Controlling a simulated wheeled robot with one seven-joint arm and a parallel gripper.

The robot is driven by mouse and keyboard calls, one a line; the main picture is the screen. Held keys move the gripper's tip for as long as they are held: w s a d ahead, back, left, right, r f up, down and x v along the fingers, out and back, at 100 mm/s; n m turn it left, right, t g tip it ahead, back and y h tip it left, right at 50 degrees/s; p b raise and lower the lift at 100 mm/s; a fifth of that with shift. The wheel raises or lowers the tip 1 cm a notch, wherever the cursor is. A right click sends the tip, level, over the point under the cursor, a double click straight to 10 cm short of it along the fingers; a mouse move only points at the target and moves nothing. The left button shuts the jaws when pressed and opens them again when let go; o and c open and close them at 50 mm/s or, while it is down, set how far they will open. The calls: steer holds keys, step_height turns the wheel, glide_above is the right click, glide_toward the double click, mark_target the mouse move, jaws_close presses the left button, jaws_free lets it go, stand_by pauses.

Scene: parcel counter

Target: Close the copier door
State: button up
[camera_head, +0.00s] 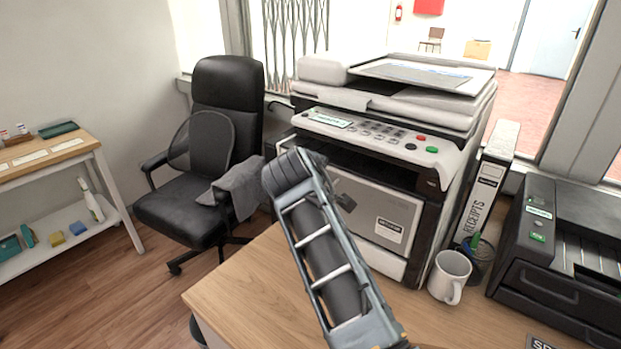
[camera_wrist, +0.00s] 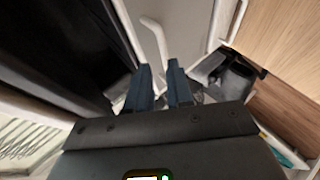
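The copier (camera_head: 400,115) stands at the back of the counter. Its door (camera_head: 378,215), a grey panel with a white label, is on the front below the buttons; my arm covers its left part. In the wrist view, the grey door (camera_wrist: 185,25) stands open beside a dark space, and how far is hard to tell. A white bar handle (camera_wrist: 153,35) is on it. My gripper (camera_wrist: 160,75) has a narrow gap between its fingers, and nothing is clearly held. The handle's near end is right by the fingertips; whether they touch is unclear.
A white mug (camera_head: 449,276), a pen cup and a receipts binder (camera_head: 488,185) stand right of the copier, then a black printer (camera_head: 560,250). A black chair (camera_head: 210,150) with a grey cloth is to the left. The counter's front left (camera_head: 240,285) is bare.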

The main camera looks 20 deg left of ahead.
steer(key=shift+f+v, duration=0.2)
steer(key=shift+v, duration=0.95)
steer(key=shift+s+a, duration=0.1)
steer(key=shift+s, duration=0.1)
